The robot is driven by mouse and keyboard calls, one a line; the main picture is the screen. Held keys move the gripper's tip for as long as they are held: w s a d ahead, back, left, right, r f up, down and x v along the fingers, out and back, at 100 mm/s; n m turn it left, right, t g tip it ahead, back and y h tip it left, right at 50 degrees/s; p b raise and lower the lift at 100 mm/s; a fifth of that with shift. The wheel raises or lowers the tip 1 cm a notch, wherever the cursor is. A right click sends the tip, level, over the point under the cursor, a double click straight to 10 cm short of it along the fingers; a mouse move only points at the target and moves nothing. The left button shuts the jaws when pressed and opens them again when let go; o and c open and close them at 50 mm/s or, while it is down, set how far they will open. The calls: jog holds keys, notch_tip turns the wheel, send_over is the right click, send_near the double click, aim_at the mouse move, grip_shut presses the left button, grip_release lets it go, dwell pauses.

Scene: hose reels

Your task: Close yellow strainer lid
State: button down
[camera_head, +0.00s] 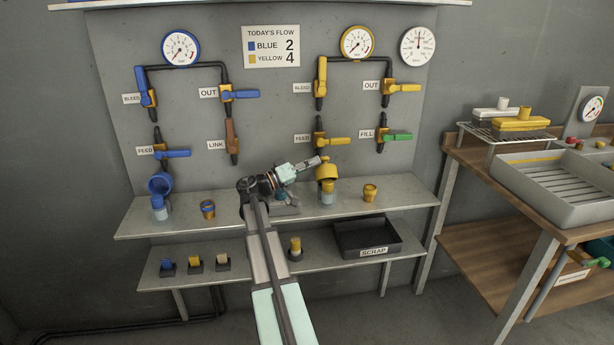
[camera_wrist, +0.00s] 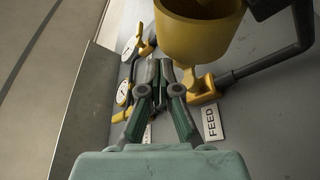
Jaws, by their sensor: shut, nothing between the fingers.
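The yellow strainer stands on the upper shelf right of centre, with a clear bowl (camera_head: 327,198) at its base. Its yellow lid (camera_head: 326,171) is at the top, a rounded cup shape; I cannot tell exactly how far it is tilted. My gripper (camera_head: 318,160) is shut and empty, just above and left of the lid. In the wrist view the gripper fingers (camera_wrist: 160,70) are together, and a large yellow cup-shaped part (camera_wrist: 198,35), which looks like the lid, is close beside their tips. Contact cannot be told.
A yellow feed valve (camera_head: 335,141) is on the panel just above. The blue strainer (camera_head: 160,188) stands at the left, a small yellow cup (camera_head: 370,192) to the right. The black scrap tray (camera_head: 367,238) lies on the lower shelf. Upper shelf has free room at right.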

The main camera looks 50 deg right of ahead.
jog(key=s+a+f+m+b, duration=0.1)
jog(key=s+a+f+b, duration=0.3)
jog(key=b, duration=0.2)
jog(key=shift+s+m+g, duration=0.15)
jog(key=shift+m+g, duration=0.15)
jog(key=shift+g, duration=0.1)
jog(key=shift+s+a+f+b, duration=0.1)
jog(key=shift+a+b, duration=0.05)
jog(key=shift+b, duration=0.15)
dwell(0.4)
